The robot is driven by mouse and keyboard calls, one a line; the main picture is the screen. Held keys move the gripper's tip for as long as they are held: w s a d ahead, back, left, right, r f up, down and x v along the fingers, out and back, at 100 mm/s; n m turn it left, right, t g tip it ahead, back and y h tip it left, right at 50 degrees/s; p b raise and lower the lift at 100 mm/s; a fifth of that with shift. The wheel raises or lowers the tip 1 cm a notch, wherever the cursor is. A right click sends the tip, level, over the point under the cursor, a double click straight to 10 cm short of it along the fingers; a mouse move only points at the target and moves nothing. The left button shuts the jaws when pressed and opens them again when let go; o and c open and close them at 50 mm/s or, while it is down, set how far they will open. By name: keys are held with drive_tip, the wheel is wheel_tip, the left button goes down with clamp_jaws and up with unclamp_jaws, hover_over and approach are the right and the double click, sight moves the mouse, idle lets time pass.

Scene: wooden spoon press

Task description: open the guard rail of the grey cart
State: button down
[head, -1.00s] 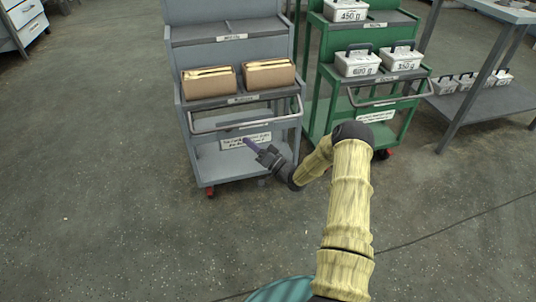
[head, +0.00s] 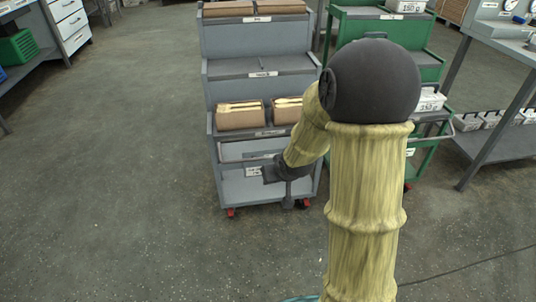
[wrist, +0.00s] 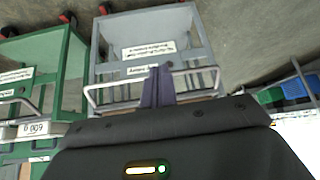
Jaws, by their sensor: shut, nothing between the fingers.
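The grey cart (head: 222,188) stands ahead in the head view, with tiered shelves and red casters. Its guard rail (head: 232,158) is at the front of the shelf holding brown file boxes and is partly hidden by my arm. The rail also shows in the wrist view (wrist: 205,70) as a pale bent bar across the cart's front. My gripper (head: 268,172) is in front of the cart, close to the rail's height. Its purple fingers (wrist: 158,85) are shut and empty, overlapping the rail in the wrist view. I cannot tell whether they touch it.
Brown boxes of folders (head: 240,115) sit on the grey cart's shelf. A green cart (head: 350,30) with labelled pale boxes stands close on the right, partly behind my arm. A grey workbench (head: 490,145) is farther right. The floor at left and in front is clear.

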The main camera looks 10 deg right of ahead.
drive_tip(key=s+a+r+g+p, duration=0.1)
drive_tip(key=s+r, duration=0.3)
drive_tip(key=s, duration=0.4)
drive_tip(key=s+a+r+g+p, duration=0.1)
drive_tip(key=s+r+g+p, duration=0.2)
drive_tip(key=s, duration=0.6)
drive_tip(key=shift+s+r+m+p, duration=0.2)
drive_tip(key=shift+r+m+p, duration=0.15)
drive_tip(key=shift+r, duration=0.5)
drive_tip(key=shift+w, duration=0.1)
